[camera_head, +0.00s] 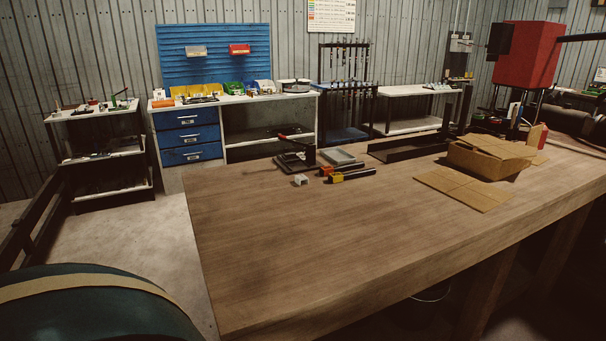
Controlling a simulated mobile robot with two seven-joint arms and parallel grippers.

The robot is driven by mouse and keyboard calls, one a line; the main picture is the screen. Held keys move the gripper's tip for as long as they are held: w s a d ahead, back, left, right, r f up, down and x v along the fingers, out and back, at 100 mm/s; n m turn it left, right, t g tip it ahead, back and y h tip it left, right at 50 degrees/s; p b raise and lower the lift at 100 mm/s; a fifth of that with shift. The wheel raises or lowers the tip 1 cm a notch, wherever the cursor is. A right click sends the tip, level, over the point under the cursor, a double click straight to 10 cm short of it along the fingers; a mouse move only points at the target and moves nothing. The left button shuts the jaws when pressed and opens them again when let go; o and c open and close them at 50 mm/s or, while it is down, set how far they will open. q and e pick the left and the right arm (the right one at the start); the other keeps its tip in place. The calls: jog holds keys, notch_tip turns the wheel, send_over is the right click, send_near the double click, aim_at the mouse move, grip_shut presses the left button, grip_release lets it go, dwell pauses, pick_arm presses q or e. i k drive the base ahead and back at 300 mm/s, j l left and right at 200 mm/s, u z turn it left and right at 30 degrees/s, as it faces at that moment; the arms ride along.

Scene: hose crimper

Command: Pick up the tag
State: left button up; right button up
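I cannot pick out a tag for certain in the head view. On the wooden table (300,240) a small whitish piece (300,180) lies near a dark lever tool (296,158). Two dark-handled tools with yellow and red parts (345,174) lie to its right, in front of a shallow grey tray (340,157). These things are too small to tell whether one carries a tag. Neither my left nor my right gripper is in view.
An open cardboard box (485,163) and a flat cardboard sheet (463,188) lie on the table's right part. A red machine (526,55) stands behind. The table's front and left parts are clear. A white-topped bench with blue drawers (188,138) stands at the back left.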

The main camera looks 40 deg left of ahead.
aim_at(337, 177)
jog(key=i+l+u, duration=0.3)
jog(key=u, duration=0.15)
jog(key=i+l+u, duration=0.25)
jog(key=l+u, duration=0.2)
